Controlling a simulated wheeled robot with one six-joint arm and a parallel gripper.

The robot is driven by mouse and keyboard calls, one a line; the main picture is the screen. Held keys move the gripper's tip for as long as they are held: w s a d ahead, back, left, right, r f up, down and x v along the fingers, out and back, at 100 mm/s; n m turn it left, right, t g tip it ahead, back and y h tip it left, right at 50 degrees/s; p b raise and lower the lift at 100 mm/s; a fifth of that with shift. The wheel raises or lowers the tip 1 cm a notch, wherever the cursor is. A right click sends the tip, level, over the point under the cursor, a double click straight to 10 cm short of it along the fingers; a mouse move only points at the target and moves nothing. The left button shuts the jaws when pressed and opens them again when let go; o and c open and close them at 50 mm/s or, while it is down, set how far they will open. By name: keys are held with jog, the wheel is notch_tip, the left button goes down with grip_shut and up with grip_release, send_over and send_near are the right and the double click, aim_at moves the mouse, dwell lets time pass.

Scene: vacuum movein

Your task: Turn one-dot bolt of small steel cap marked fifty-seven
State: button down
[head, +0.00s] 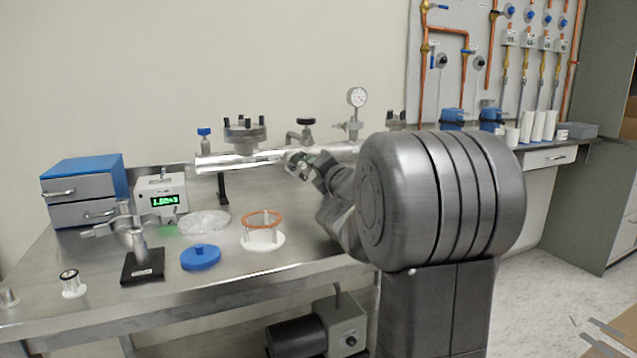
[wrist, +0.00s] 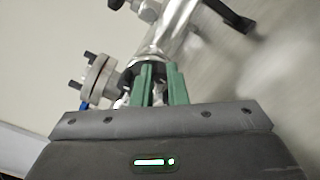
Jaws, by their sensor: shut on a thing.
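My gripper (head: 297,163) is at the steel pipe (head: 240,161) that runs above the bench in the head view. In the wrist view its green fingers (wrist: 160,84) are close together on a small part at the pipe's near end, and the fingers mostly hide that part. I cannot make out a fifty-seven mark or the bolt dots. Left of the fingers in the wrist view is a grey flange (wrist: 100,78) with dark bolts, apart from them. In the head view a large flange with black bolts (head: 245,131) stands on top of the pipe.
The bench holds a green-lit display box (head: 163,196), blue drawers (head: 84,191), a clear dish (head: 204,223), a blue lid (head: 200,257), a white stand with an orange ring (head: 263,236) and a black-based stand (head: 142,267). A gauge (head: 357,97) rises above the pipe.

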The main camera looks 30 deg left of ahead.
jog(key=shift+f+n+b, duration=0.1)
jog(key=shift+n+b, duration=0.45)
jog(key=shift+n, duration=0.05)
jog(key=c, duration=1.7)
grip_release()
jog(key=shift+a, duration=0.1)
jog(key=shift+p+v, duration=1.15)
jog(key=shift+v, duration=5.75)
